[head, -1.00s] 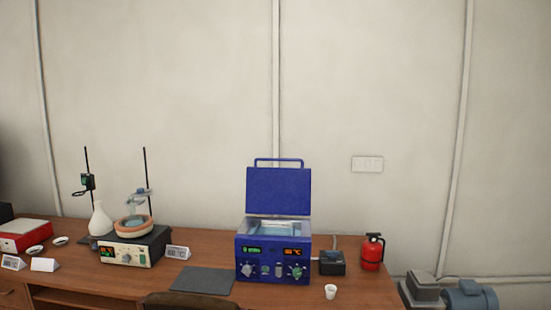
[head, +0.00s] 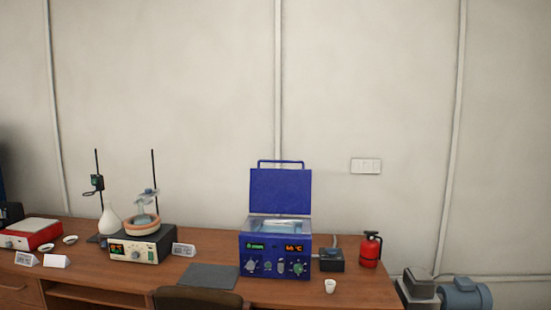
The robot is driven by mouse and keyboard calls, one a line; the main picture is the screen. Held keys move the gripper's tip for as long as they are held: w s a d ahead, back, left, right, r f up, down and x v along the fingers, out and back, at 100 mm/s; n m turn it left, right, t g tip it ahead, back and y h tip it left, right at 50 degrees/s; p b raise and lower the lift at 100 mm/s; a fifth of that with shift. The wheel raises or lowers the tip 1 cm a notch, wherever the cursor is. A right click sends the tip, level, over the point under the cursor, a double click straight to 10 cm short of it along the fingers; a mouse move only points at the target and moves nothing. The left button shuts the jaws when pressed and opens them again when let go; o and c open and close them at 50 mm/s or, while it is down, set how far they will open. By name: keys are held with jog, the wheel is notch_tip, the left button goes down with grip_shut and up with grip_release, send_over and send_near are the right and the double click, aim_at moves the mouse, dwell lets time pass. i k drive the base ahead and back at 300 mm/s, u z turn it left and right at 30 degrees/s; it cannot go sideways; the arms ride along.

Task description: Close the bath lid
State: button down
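The blue water bath (head: 275,268) stands on the wooden table, right of the middle of the head view. Its blue lid (head: 280,191) is open and stands upright at the back, with a handle on its top edge. The basin below the lid is uncovered and looks pale inside. Two lit displays and several knobs are on the bath's front. My gripper is not in view.
A black box (head: 331,261) and a red fire extinguisher (head: 369,250) stand right of the bath, with a white cup (head: 330,286) in front. A grey mat (head: 209,276) lies to its left, then a hotplate (head: 142,245). A chair back (head: 198,298) is at the front edge.

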aim_at(272, 191)
jog(key=u, duration=0.25)
jog(key=i, duration=0.9)
